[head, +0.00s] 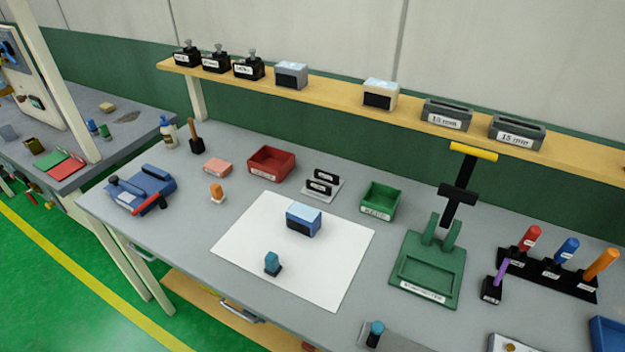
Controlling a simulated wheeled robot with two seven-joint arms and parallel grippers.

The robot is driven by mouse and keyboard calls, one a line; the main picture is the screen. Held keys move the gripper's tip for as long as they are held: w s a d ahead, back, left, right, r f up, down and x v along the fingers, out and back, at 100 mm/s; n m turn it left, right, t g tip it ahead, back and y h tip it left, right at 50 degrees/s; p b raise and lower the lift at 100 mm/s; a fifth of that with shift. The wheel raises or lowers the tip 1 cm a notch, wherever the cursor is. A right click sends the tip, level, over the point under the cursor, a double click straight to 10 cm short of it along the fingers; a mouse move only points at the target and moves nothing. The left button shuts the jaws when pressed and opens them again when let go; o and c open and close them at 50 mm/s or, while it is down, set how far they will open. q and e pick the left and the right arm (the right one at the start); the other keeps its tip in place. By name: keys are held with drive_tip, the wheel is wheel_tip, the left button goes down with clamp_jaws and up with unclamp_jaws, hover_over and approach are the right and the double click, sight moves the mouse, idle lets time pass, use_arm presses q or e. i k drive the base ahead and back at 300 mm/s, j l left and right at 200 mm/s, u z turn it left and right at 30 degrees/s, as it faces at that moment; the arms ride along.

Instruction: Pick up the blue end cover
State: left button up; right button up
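A blue block with a light blue top and a dark front (304,219) stands on the white sheet (345,245) in the middle of the bench; it looks like the blue end cover, though I see no label on it. A smaller teal piece on a dark base (272,262) stands in front of it, to the left, on the same sheet, apart from it. Neither of my grippers is in the head view. Nothing touches or covers the blue block.
A green press (430,270) with a black and yellow handle stands to the right. A red tray (271,163), a green tray (381,200) and a black clip rack (322,185) stand behind. A blue fixture (140,190) lies left.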

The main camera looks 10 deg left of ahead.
sight(302, 217)
drive_tip(key=j+z, duration=0.75)
drive_tip(key=i+j, duration=0.05)
